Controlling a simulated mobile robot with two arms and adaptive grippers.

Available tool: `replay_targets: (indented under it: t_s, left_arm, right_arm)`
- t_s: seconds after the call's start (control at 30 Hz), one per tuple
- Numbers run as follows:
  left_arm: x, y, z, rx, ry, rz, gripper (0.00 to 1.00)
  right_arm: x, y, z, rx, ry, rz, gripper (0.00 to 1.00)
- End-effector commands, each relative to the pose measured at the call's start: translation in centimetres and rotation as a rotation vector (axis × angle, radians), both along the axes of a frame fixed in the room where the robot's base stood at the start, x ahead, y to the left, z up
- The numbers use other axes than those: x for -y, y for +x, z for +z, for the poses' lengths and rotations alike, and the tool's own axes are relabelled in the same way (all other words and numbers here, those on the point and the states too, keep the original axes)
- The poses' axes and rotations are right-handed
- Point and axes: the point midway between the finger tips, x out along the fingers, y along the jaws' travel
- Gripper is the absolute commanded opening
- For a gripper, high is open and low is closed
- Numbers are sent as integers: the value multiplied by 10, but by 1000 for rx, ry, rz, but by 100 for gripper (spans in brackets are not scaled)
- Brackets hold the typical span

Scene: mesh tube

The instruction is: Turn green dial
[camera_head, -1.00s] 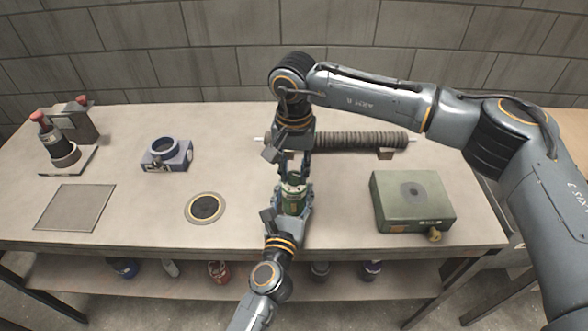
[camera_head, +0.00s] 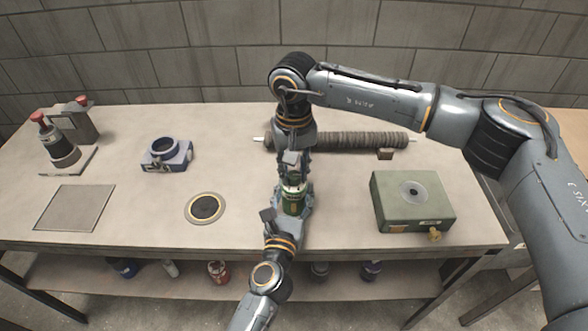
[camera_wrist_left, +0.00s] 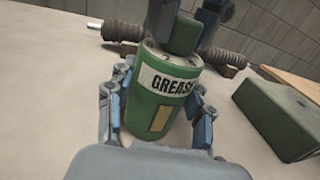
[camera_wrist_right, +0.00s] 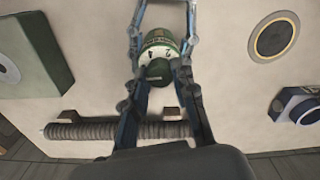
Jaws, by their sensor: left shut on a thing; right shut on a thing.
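A green can (camera_head: 292,206) labelled "GREASE" is at the front middle of the table, and it also shows in the left wrist view (camera_wrist_left: 160,103). Its green dial (camera_wrist_left: 182,36) sits on the can's numbered top; in the right wrist view the dial (camera_wrist_right: 158,71) shows beside the digits 2 and 4. My left gripper (camera_head: 291,213) is shut around the can's body from the front. My right gripper (camera_head: 294,178) comes down from above and is shut on the dial. The head view largely hides the dial behind the right gripper.
A ribbed tube (camera_head: 350,142) lies behind the can. A green box (camera_head: 415,195) stands to the right. A blue ring holder (camera_head: 166,155), a round inset (camera_head: 205,207), a square plate (camera_head: 75,207) and a red-topped device (camera_head: 60,145) are to the left. Several containers sit on the lower shelf.

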Motion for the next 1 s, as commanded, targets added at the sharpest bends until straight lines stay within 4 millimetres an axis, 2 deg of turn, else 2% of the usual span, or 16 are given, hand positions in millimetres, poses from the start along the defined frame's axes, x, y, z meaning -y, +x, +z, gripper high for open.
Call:
replay_targets:
  t_s: [0.17,0.2,0.3,0.67,0.77,1.0]
  left_arm:
    - [0,0,1,2,0,-1,15]
    - [0,0,1,2,0,-1,15]
    - [0,0,1,2,0,-1,15]
    - [0,0,1,1,0,-1,15]
    - [0,0,1,1,0,0,15]
    - [0,0,0,1,0,0,15]
  right_arm:
    - [2,3,0,6,-3,-5,0]
    - [2,3,0,6,-3,-5,31]
    - [2,2,0,5,-3,-5,50]
    - [0,1,4,2,0,-2,50]
    - [0,1,15,3,1,-2,50]
    - [0,1,65,5,0,-2,50]
